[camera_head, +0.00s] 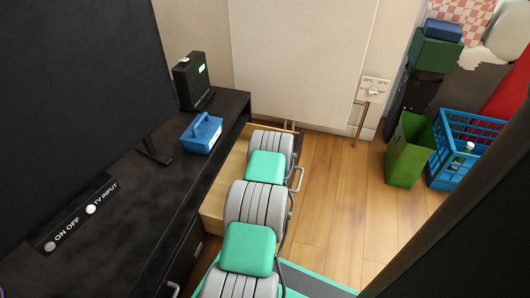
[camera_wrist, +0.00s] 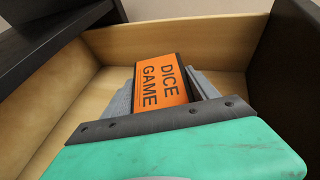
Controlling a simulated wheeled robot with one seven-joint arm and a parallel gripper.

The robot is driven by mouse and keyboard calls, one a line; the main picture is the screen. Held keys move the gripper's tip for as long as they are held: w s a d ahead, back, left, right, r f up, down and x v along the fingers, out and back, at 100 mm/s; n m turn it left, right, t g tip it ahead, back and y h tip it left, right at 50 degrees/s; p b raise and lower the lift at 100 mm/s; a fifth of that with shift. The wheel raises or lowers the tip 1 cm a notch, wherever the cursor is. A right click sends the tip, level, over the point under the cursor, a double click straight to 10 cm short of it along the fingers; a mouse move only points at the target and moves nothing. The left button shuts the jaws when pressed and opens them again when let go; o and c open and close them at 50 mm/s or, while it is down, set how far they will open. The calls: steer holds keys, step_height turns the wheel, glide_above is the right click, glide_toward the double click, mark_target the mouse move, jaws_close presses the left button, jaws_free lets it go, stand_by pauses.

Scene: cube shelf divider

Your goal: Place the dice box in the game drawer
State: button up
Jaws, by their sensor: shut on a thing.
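The dice box (camera_wrist: 159,82) is orange with dark sides and reads "DICE GAME" in the wrist view. My gripper (camera_wrist: 165,95) is shut on it, with grey fingers on both sides. The box is over or inside the open wooden game drawer (camera_wrist: 70,88); I cannot tell whether it touches the drawer floor. In the head view the drawer (camera_head: 213,207) is pulled out from the dark cabinet, and my arm covers much of it. The dice box and my gripper are hidden behind my arm there.
The black cabinet top (camera_head: 120,215) carries a blue caddy (camera_head: 202,133), a black router-like device (camera_head: 193,82) and a large screen (camera_head: 70,80). A green bin (camera_head: 409,150) and a blue crate (camera_head: 463,150) stand at the right. Wooden floor (camera_head: 335,190) is clear between.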

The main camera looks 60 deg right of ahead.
steer(key=shift+f, duration=0.55)
steer(key=o, duration=1.5)
steer(key=shift+s+a+r+p, duration=0.2)
steer(key=shift+a+r+p, duration=0.15)
steer(key=shift+r, duration=0.25)
steer(key=shift+s+a+r+p, duration=0.15)
steer(key=shift+a+r+p, duration=0.15)
steer(key=shift+r, duration=0.25)
steer(key=p+v, duration=0.1)
steer(key=v, duration=0.2)
steer(key=p+v, duration=0.1)
steer(key=v, duration=0.1)
steer(key=shift+s+a+f+p, duration=0.1)
steer(key=shift+s+a+p, duration=0.15)
steer(key=shift+a+p, duration=0.1)
